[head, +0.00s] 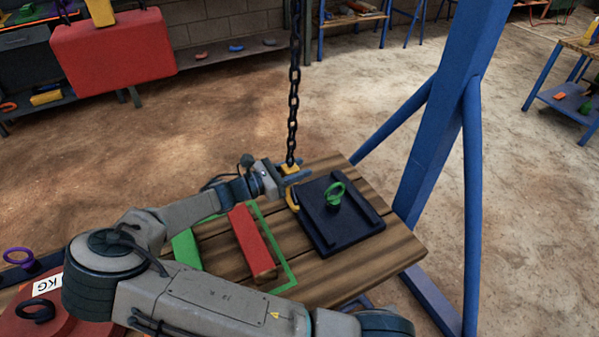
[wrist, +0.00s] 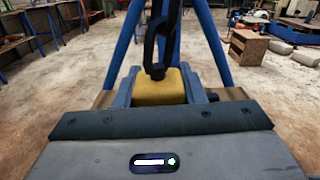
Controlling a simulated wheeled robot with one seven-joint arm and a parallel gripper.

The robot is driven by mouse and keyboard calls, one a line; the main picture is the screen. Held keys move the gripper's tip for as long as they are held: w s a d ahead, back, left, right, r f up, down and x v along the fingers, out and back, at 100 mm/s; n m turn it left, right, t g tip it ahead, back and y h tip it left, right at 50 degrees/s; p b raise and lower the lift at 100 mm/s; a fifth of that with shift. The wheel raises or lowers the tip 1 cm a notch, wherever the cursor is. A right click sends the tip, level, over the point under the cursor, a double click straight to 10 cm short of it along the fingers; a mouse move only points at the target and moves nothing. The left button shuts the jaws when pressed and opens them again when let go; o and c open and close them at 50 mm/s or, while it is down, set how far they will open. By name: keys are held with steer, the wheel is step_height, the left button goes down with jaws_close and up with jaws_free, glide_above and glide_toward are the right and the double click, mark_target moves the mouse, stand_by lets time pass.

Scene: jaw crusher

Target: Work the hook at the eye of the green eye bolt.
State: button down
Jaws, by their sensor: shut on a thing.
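The green eye bolt (head: 335,193) stands up from a dark plate (head: 346,232) on the wooden table. Its ring faces up and is empty. The yellow hook (head: 292,200) hangs from a black chain (head: 293,95), just left of the plate's left edge and apart from the eye. My gripper (head: 290,173) is shut on the yellow block at the top of the hook. In the wrist view the yellow block (wrist: 158,87) sits between my fingers with a chain link above it. The hook's curved part is hidden in the wrist view.
A red bar (head: 250,238) and a green bar (head: 187,249) lie on the wooden table (head: 400,250), by a green outline. A blue post (head: 440,130) with braces stands at the right.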

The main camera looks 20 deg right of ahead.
steer(key=w+a+r+p, duration=0.1)
steer(key=w, duration=0.6)
steer(key=shift+a, duration=0.15)
stand_by(0.5)
steer(key=shift+r, duration=0.1)
steer(key=shift+w, duration=0.1)
steer(key=w+d+p, duration=0.2)
steer(key=w+d, duration=0.1)
steer(key=d, duration=0.9)
stand_by(1.5)
steer(key=shift+r+p, duration=0.1)
steer(key=shift+p, duration=0.2)
steer(key=shift+s+d+f+p, duration=0.15)
steer(key=shift+s+p, duration=0.15)
steer(key=shift+s, duration=0.45)
steer(key=shift+s+d+f+p, duration=0.15)
steer(key=shift+s+p, duration=0.1)
steer(key=shift+s, duration=0.45)
steer(key=shift+s+d+f+p, duration=0.15)
steer(key=shift+s+p, duration=0.15)
steer(key=shift+s, duration=0.45)
steer(key=shift+r, duration=0.1)
